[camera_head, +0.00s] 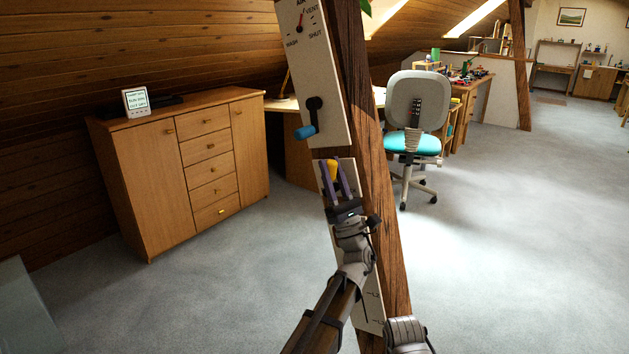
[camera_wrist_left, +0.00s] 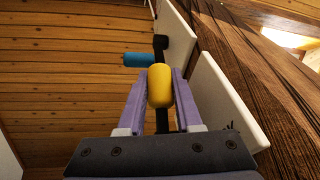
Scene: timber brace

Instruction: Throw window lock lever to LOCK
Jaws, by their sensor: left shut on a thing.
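My left gripper (camera_head: 334,178) is raised in front of the timber brace (camera_head: 362,130), with its two purple fingers shut on a yellow lever knob (camera_head: 333,168). In the left wrist view the yellow knob (camera_wrist_left: 160,86) sits between the fingers, with a dark lever arm below it. The knob belongs to the middle white plate (camera_head: 349,175), most of which is hidden by my gripper. No LOCK marking is readable there. My right gripper is not in view.
Above is a white plate (camera_head: 322,75) marked VENT, WASH and SHUT, with a blue-handled lever (camera_head: 305,131) close to my gripper. A lower white plate (camera_head: 369,310) is partly hidden by my arm. A wooden cabinet (camera_head: 190,165) and an office chair (camera_head: 413,143) stand behind.

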